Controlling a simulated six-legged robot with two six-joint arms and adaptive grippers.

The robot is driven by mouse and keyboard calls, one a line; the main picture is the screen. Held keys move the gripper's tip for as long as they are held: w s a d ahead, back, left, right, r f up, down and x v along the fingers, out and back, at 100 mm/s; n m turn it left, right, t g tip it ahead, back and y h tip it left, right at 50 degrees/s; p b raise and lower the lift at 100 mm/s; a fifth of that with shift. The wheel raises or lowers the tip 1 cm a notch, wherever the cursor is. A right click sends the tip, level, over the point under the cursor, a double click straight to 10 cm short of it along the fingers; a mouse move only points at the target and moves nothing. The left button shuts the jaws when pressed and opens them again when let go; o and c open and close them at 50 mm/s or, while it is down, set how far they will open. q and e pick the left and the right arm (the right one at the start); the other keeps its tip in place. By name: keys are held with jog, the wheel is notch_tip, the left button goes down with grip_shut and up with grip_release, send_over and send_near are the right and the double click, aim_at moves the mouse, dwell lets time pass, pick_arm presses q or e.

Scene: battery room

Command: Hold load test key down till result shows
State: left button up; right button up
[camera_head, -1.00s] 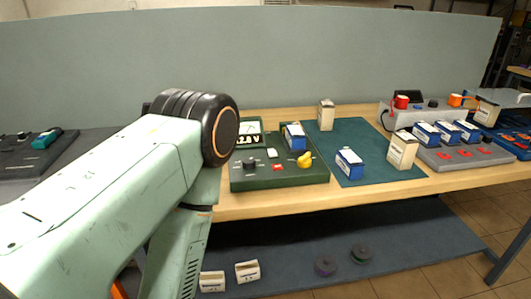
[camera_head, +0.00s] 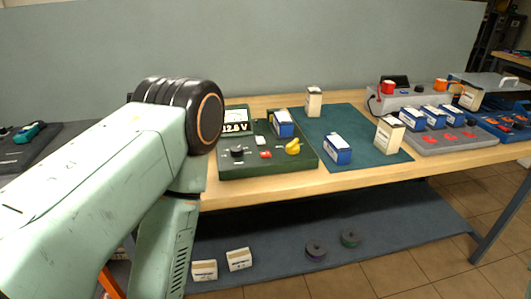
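The dark green tester (camera_head: 270,166) stands on the wooden bench in the head view, just right of my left arm. Its screen (camera_head: 235,128) has a dial above a readout that looks like 12.8 V. A black knob (camera_head: 237,151), a small white key (camera_head: 261,140), a red key (camera_head: 265,155) and a yellow clamp-like part (camera_head: 294,147) are on its top. I cannot tell which is the load test key. A blue and white battery (camera_head: 281,124) sits at its back right. My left arm covers the area left of the tester. Neither gripper is in view.
A green mat (camera_head: 362,145) carries a blue battery (camera_head: 337,149) and cream boxes (camera_head: 389,135). A grey tray (camera_head: 455,140) with several blue batteries stands at right, before a grey unit (camera_head: 425,101). The lower shelf (camera_head: 390,225) holds small boxes and two rolls.

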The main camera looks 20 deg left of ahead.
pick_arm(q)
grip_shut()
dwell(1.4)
